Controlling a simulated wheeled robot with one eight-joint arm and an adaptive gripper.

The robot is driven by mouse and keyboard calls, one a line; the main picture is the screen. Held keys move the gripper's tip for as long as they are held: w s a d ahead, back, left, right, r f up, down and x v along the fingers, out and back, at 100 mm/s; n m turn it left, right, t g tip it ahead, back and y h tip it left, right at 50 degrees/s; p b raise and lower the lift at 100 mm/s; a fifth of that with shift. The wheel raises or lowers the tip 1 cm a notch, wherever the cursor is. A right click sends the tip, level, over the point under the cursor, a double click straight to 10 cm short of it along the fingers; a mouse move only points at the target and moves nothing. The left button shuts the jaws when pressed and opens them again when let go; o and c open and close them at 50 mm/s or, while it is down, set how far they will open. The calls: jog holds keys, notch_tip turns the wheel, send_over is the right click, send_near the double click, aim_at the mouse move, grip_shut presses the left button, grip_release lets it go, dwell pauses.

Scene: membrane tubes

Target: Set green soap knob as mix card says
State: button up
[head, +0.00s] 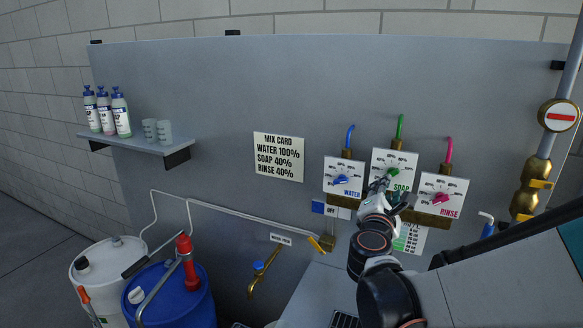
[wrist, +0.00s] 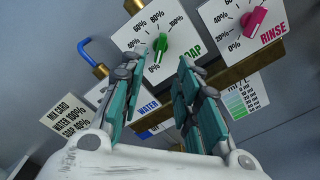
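The mix card (head: 279,157) on the panel reads water 100%, soap 40%, rinse 40%. The green soap knob (wrist: 160,46) sits on a white dial plate marked in percent; it also shows in the head view (head: 394,173), partly behind my gripper. The knob's long axis stands nearly upright in the wrist view, but I cannot tell which end is its pointer. My gripper (wrist: 160,72) is open and empty in front of the soap dial. Its teal-padded fingers are spread to the left and right below the knob, apart from it. The gripper also shows in the head view (head: 391,189).
The blue water knob (head: 341,180) is left of the soap dial, and the pink rinse knob (head: 441,198) is right of it. Colored hoses rise above the dials. A shelf (head: 140,143) with bottles and cups, a blue drum (head: 190,300) and a brass tap (head: 259,275) are farther left.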

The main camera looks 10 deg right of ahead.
aim_at(392, 173)
jog(key=x, duration=0.9)
jog(key=shift+d, duration=0.1)
grip_shut()
